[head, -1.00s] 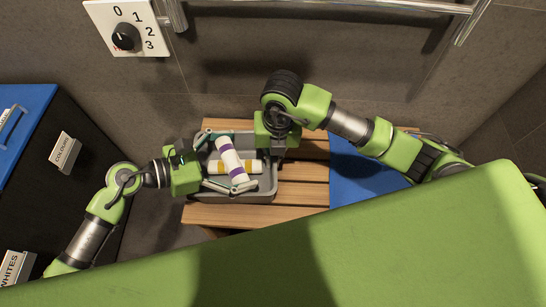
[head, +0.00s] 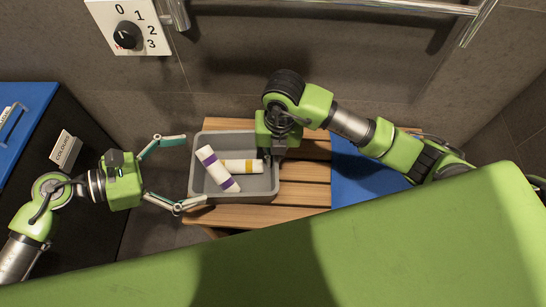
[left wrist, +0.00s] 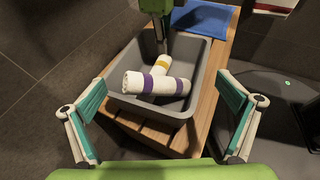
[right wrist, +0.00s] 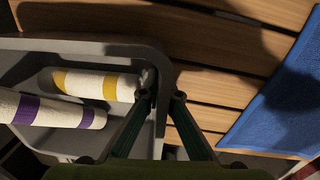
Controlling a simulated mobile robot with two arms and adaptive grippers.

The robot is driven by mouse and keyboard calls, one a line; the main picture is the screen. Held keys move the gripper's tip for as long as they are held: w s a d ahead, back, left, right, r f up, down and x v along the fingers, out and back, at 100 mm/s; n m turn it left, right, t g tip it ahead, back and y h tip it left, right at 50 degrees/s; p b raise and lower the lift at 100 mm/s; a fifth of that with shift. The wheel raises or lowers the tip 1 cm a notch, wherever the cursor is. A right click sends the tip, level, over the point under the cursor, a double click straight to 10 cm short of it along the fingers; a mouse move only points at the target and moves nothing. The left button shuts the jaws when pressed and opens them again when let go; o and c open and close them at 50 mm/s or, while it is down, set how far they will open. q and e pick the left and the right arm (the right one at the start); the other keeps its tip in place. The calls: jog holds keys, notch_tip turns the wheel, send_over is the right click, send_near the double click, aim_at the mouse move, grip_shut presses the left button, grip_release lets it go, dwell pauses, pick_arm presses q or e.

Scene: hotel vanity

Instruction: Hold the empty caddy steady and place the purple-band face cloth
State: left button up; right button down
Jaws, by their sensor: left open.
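The grey caddy (head: 234,199) stands on the wooden slatted bench. The white rolled purple-band face cloth (head: 217,168) lies inside it, slanted, on the left side. A yellow-band roll (head: 243,166) lies beside it; the two meet or overlap at one end. Both also show in the left wrist view, the purple-band cloth (left wrist: 157,85) in front of the yellow-band roll (left wrist: 161,63). My left gripper (head: 183,172) is open and empty at the caddy's left side. My right gripper (right wrist: 162,97) has its fingers on either side of the caddy's right wall (right wrist: 162,80), closed on it.
A blue cloth or mat (head: 362,175) lies on the bench (head: 305,172) to the right. A dark cabinet with a blue top (head: 30,98) stands at the left. A dial panel (head: 128,28) and metal rail (head: 350,5) are on the wall behind. Bare slats lie right of the caddy.

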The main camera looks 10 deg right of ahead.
jog(key=shift+s, duration=0.1)
dwell(0.3)
jog(key=c, duration=2.2)
grip_release()
jog(key=shift+d+r, duration=0.2)
jog(key=shift+r, duration=2.8)
jog(key=shift+d+r, duration=0.2)
jog(key=shift+r, duration=2.75)
jog(key=shift+s, duration=0.15)
